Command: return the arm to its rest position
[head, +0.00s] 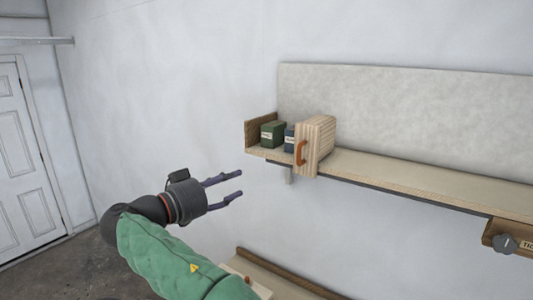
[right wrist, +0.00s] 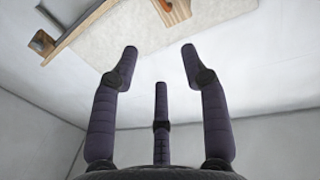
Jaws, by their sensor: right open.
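My right gripper (head: 240,184) is open and empty in the head view, left of the wall shelf and a little below it. Its fingers point right, apart from everything. The right wrist view also shows the spread fingers (right wrist: 160,70) with nothing between them. The green-sleeved arm behind the gripper comes up from the bottom of the head view. My left gripper is not in view.
The wall shelf (head: 420,191) holds a green box (head: 273,133), a dark blue box (head: 289,138) and a wooden block with an orange handle (head: 317,143). A dark knob (head: 504,243) is at right. A lower ledge (head: 290,274) is below. A door (head: 25,160) stands left.

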